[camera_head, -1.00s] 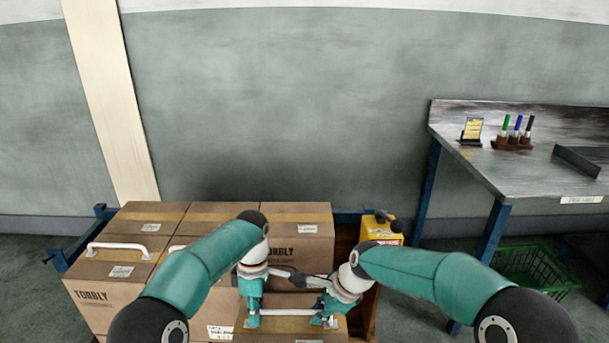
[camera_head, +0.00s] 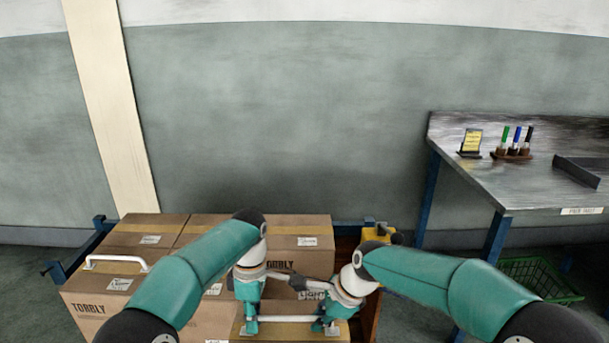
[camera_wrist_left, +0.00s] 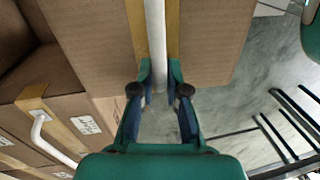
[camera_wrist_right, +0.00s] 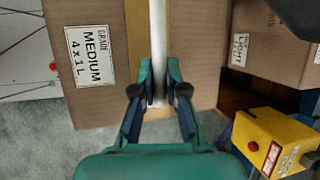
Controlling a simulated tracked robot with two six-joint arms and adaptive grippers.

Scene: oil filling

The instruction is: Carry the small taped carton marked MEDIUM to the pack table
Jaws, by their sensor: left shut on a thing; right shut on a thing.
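The taped carton (camera_head: 290,328) is at the bottom centre of the head view, with a white bar handle along its top. Its MEDIUM 4 x 1 L label (camera_wrist_right: 89,55) shows in the right wrist view. My left gripper (camera_head: 250,324) is shut on the left part of the handle, also seen in the left wrist view (camera_wrist_left: 160,85). My right gripper (camera_head: 328,322) is shut on the right part, also seen in the right wrist view (camera_wrist_right: 158,88). The carton's lower part is out of the head view. The pack table (camera_head: 510,185) stands at the right.
Several larger cartons (camera_head: 140,230) stand left of and behind the held one. The table carries a small sign (camera_head: 471,142), a pen holder (camera_head: 512,153) and a dark tray (camera_head: 577,172). A green basket (camera_head: 540,278) is beneath.

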